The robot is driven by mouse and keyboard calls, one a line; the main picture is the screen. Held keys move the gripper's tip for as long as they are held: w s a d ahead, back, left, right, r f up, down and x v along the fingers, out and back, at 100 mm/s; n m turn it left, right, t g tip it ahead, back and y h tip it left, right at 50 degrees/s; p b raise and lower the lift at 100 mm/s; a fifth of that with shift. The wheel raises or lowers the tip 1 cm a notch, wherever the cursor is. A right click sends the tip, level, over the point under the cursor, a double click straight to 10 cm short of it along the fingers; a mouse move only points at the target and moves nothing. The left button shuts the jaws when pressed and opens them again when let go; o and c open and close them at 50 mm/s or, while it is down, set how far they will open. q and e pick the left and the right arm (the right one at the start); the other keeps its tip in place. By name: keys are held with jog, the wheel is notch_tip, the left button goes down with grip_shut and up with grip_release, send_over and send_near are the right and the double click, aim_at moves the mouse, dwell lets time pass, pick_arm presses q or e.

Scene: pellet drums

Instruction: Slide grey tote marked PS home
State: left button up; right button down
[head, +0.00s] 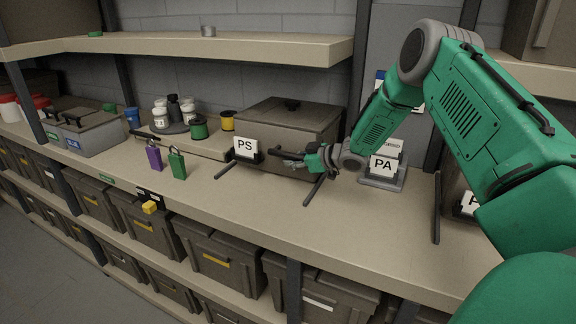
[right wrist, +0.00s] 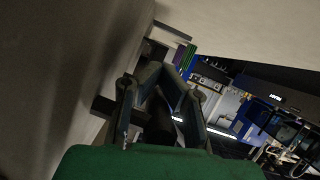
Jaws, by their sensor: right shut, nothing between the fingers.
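The grey-brown lidded tote marked PS (head: 300,124) stands on the shelf top, with its white PS card (head: 245,147) at the left of its front. Two dark rails (head: 314,190) stick out from under it toward the shelf's front edge. My right gripper (head: 287,161) is shut and empty at the tote's lower front, right of the card. Whether it touches the tote cannot be told. In the right wrist view its fingers (right wrist: 160,78) point past a brownish-grey surface on the left. My left gripper is not in view.
A PA card (head: 383,166) stands right of my gripper. An upper shelf (head: 200,46) overhangs behind. The shelf front before the tote is clear.

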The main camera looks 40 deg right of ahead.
jog(key=c, duration=1.8)
grip_release()
jog(key=shift+w+d, duration=0.1)
jog(key=shift+s+a, duration=0.35)
jog(key=shift+a, duration=0.45)
jog(key=shift+d, duration=0.1)
jog(key=shift+w+d, duration=0.25)
jog(key=shift+d, duration=0.2)
jog(key=shift+r+p, duration=0.1)
jog(key=shift+p, duration=0.2)
